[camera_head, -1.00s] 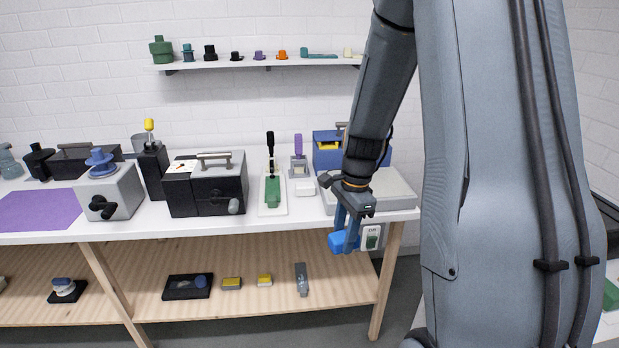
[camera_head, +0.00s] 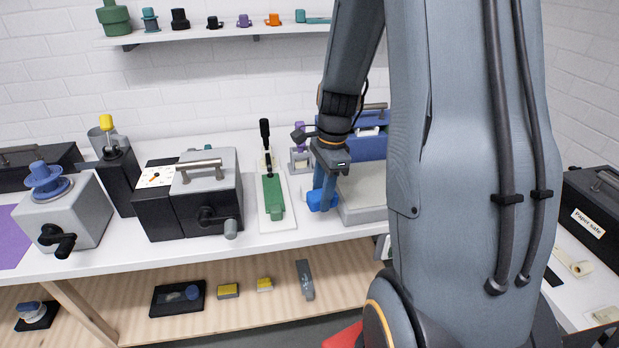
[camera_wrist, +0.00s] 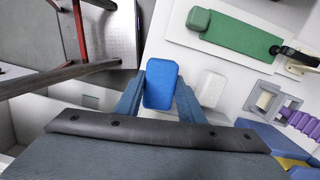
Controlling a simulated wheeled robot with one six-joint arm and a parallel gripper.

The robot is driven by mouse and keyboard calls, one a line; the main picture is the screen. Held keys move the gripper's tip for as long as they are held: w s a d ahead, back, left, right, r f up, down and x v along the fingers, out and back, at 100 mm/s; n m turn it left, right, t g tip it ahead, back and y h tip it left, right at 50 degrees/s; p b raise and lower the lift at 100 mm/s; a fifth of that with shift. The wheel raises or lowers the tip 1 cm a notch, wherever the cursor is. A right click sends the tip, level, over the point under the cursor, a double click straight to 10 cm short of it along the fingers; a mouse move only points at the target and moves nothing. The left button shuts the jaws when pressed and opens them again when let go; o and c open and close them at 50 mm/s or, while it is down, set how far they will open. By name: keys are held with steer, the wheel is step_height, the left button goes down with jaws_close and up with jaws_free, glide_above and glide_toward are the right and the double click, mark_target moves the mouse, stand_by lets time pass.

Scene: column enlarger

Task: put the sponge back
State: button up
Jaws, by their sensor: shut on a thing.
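The sponge, a plain blue block with rounded corners, is held in my gripper (camera_head: 323,191). In the head view the sponge (camera_head: 322,201) hangs at the fingertips, by the left front corner of a pale grey slab (camera_head: 362,198). In the wrist view my gripper (camera_wrist: 159,92) has one finger on each side of the sponge (camera_wrist: 161,82). A small white block (camera_wrist: 211,88) is just right of the sponge there. I cannot tell how high the sponge is above the white table.
A green-handled tool (camera_head: 272,197) lies on a white board left of my gripper, and a black box with a crank (camera_head: 205,208) stands farther left. The lower wooden shelf (camera_head: 240,325) holds a dark tray (camera_head: 157,304) and yellow-topped blocks (camera_head: 228,290).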

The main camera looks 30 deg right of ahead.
steer(key=shift+w, duration=0.35)
steer(key=shift+d, duration=0.1)
steer(key=shift+r+p, duration=0.1)
steer(key=shift+p, duration=0.25)
steer(key=shift+f+b, duration=1.55)
steer(key=shift+f, duration=1.45)
steer(key=shift+p, duration=0.6)
steer(key=shift+f+b, duration=0.35)
steer(key=shift+f, duration=0.2)
